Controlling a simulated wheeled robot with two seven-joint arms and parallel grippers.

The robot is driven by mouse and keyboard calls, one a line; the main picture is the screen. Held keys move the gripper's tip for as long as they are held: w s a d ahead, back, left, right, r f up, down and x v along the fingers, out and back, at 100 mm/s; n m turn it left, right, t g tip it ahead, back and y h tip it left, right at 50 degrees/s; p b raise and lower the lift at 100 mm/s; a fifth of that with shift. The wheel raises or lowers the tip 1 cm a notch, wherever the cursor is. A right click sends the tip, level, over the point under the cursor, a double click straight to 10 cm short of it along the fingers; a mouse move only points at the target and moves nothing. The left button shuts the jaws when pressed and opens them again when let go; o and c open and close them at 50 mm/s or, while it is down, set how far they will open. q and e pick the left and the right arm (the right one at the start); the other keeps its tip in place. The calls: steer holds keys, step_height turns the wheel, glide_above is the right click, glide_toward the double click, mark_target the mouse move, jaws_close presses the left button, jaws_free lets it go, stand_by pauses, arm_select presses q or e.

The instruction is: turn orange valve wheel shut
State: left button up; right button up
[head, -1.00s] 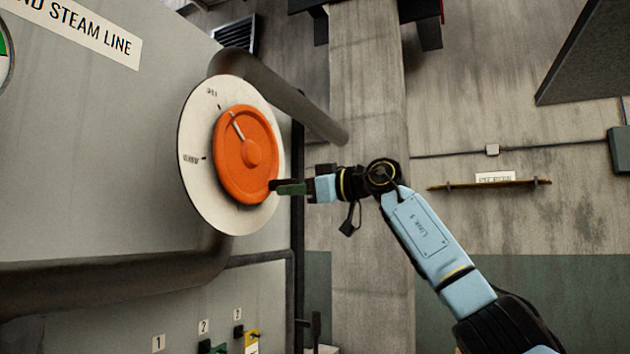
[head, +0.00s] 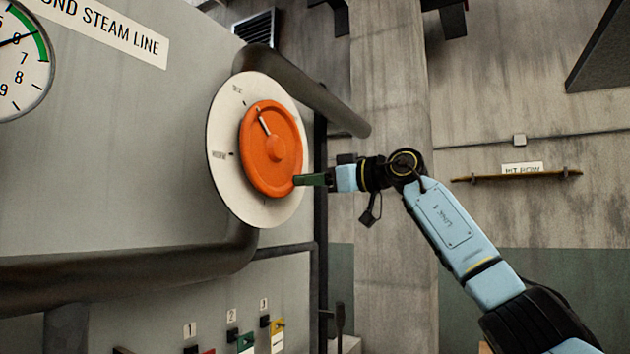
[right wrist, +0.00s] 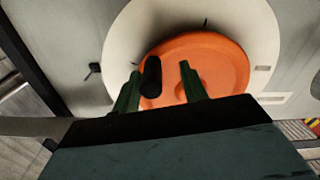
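The orange valve wheel (head: 258,165) sits on a round white dial plate (head: 228,175) on the grey panel. A pale pointer line on the wheel points up and slightly left, between two dial marks. My right gripper (head: 299,180) is at the wheel's lower right edge. In the right wrist view, the two green fingers of this gripper (right wrist: 160,73) are spread apart in front of the wheel (right wrist: 215,65). A black knob (right wrist: 152,75) stands between them, nearer the left finger, with a gap to the right finger. My left gripper is not in view.
A thick dark pipe (head: 300,88) passes above the dial, and another pipe (head: 120,272) runs below it. A pressure gauge (head: 20,62) is at the upper left. Numbered tags and coloured handles (head: 245,342) are below. Free room lies right of the panel, before the concrete pillar (head: 385,90).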

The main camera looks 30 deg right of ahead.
steer(key=shift+w+d+f, duration=0.1)
steer(key=shift+d+f, duration=0.05)
steer(key=shift+d, duration=0.15)
steer(key=b+v, duration=0.4)
steer(key=v, duration=0.9)
steer(key=shift+s+b, duration=0.25)
steer(key=shift+b, duration=0.1)
